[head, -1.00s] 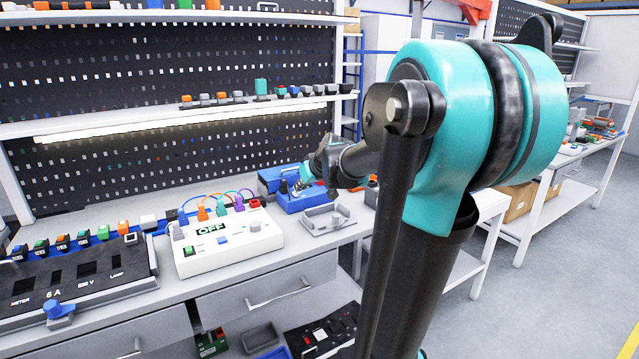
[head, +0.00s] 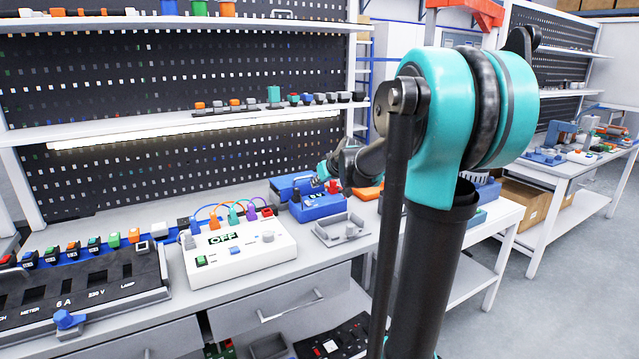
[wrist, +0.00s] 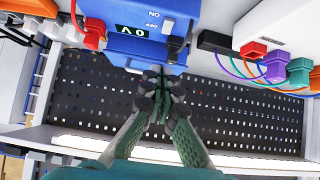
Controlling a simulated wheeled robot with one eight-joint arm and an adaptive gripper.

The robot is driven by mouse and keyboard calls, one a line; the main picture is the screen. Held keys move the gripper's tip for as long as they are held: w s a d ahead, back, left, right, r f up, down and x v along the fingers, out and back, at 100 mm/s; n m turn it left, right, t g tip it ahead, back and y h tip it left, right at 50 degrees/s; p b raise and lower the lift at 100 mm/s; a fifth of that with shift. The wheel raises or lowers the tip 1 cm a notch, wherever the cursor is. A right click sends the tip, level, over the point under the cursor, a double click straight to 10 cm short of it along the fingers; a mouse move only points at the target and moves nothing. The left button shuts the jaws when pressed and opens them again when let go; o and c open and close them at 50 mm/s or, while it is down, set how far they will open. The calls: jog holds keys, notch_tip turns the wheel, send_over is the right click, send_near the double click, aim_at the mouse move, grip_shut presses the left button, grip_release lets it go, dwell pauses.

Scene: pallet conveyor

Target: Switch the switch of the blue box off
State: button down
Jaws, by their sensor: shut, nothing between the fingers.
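The blue box (head: 318,207) stands on the bench with a dark display on it. It also shows in the wrist view (wrist: 112,45), upside down, with a lit display reading "0 V" and ON and OFF labels.
A white box (head: 275,250) with an OFF display and coloured plugs stands left of the blue box. A grey tray (head: 341,231) lies in front of it. A black meter panel (head: 90,285) is at the left. A red plug (wrist: 93,38) with a cable sits beside the blue box.

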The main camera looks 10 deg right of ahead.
send_over(308, 202)
jog(key=s, duration=0.3)
jog(key=f, duration=0.3)
jog(key=shift+w+d+f, duration=0.25)
jog(key=shift+d, duration=0.1)
jog(key=f, duration=0.3)
jog(key=shift+w+a+f, duration=0.1)
jog(key=shift+w, duration=0.2)
jog(key=shift+f, duration=0.5)
jog(key=shift+w+f, duration=0.1)
jog(key=shift+f, duration=0.1)
jog(key=shift+w+a+r, duration=0.15)
jog(key=shift+w, duration=0.25)
jog(key=shift+w+a+r, duration=0.1)
jog(key=shift+w+r, duration=0.05)
jog(key=shift+w, duration=0.2)
